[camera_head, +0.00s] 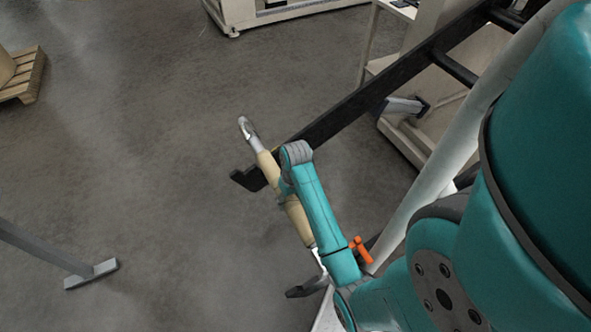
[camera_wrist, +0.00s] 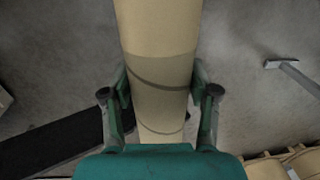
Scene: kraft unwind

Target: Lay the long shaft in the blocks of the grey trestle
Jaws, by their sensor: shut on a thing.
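The long shaft has a tan middle (camera_head: 267,166) and bright metal ends. It slants across the middle of the head view, above the floor. In the wrist view its tan body (camera_wrist: 160,40) runs from the top edge down between my fingers. My gripper (camera_wrist: 159,85) is shut on this tan part, one finger on each side. In the head view my teal wrist hides part of the shaft. A grey bar with a flat foot (camera_head: 92,273) stands at the lower left, apart from the shaft; it looks like part of the grey trestle. The trestle's blocks are not in view.
A long black beam (camera_head: 350,112) runs close to the shaft and also shows in the wrist view (camera_wrist: 55,140). A pale machine (camera_head: 290,12) stands at the top. A wooden pallet (camera_head: 25,80) lies at the far left. Floor between pallet and shaft is clear.

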